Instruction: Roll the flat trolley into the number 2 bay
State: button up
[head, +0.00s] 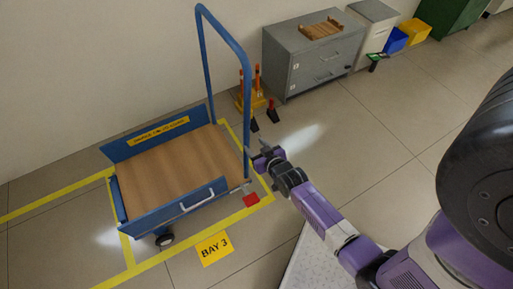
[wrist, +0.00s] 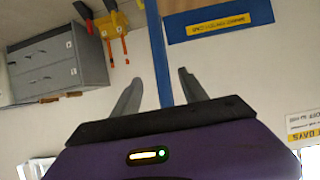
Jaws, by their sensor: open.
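The flat trolley (head: 170,172) has a wooden deck, blue side panels and a tall blue push handle (head: 247,110). It stands inside a yellow-lined floor bay with a yellow "BAY 3" sign (head: 214,248) in front. My gripper (head: 262,152) is open beside the handle's near upright, low down. In the wrist view the blue upright (wrist: 158,50) shows between the two spread fingers (wrist: 158,92); whether it lies inside the jaws or beyond them I cannot tell. The trolley's blue panel with a yellow label (wrist: 220,20) is behind. No number 2 bay marking is readable.
A grey drawer cabinet (head: 312,68) with a wooden rack (head: 321,30) on top stands by the wall. Orange-handled tools on a yellow stand (head: 252,98) are behind the handle. A red block or patch (head: 251,200) is at the trolley's near right corner.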

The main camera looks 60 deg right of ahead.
aim_at(248, 140)
jog(key=b+x, duration=0.5)
jog(key=x, duration=0.2)
jog(key=shift+s+a+f, duration=0.1)
jog(key=shift+a+f, duration=0.05)
jog(key=shift+w+d+f+b, duration=0.15)
jog(key=shift+w+d+b, duration=0.35)
jog(key=shift+w, duration=0.1)
grip_shut()
jog(key=shift+a, duration=0.1)
dwell(1.0)
